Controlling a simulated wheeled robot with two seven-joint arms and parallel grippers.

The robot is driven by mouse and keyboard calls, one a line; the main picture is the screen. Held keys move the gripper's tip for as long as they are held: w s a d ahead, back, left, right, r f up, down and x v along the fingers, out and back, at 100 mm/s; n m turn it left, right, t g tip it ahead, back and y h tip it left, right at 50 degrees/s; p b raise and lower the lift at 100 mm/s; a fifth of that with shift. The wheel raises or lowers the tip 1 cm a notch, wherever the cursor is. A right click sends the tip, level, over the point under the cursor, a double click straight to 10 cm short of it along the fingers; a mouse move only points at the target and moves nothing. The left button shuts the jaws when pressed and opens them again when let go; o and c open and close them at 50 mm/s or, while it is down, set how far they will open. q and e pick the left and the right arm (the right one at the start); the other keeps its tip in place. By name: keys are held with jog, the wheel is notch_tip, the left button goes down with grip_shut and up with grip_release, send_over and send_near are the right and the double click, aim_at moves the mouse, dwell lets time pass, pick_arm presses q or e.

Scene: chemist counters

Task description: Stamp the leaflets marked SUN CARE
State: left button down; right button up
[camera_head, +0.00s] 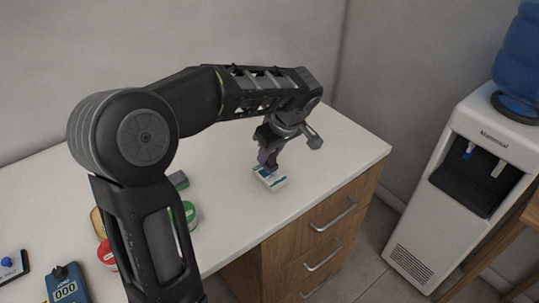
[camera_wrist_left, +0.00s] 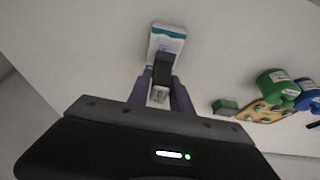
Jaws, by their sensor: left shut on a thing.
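A small white leaflet or leaflet stack with teal print (camera_head: 270,179) lies on the white counter near its right end. It also shows in the wrist view (camera_wrist_left: 167,40), where its wording is too small to read. My left gripper (camera_head: 266,160) is over the leaflet, pointing down. In the wrist view my left gripper (camera_wrist_left: 160,88) is shut on a small dark block (camera_wrist_left: 163,68), which looks like a stamp and overlaps the near end of the leaflet. I cannot tell whether the block touches the leaflet. My right gripper is not in view.
A green round item (camera_head: 190,211), a red round item (camera_head: 106,254) and a small grey-green block (camera_head: 178,180) stand left, partly behind my arm. A blue item showing digits (camera_head: 66,286) lies front left. The counter (camera_head: 345,150) is clear right of the leaflet. A water dispenser (camera_head: 480,180) stands beyond.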

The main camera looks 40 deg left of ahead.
pick_arm(q)
jog(key=shift+r+p, duration=1.1)
jog(key=shift+r, duration=1.3)
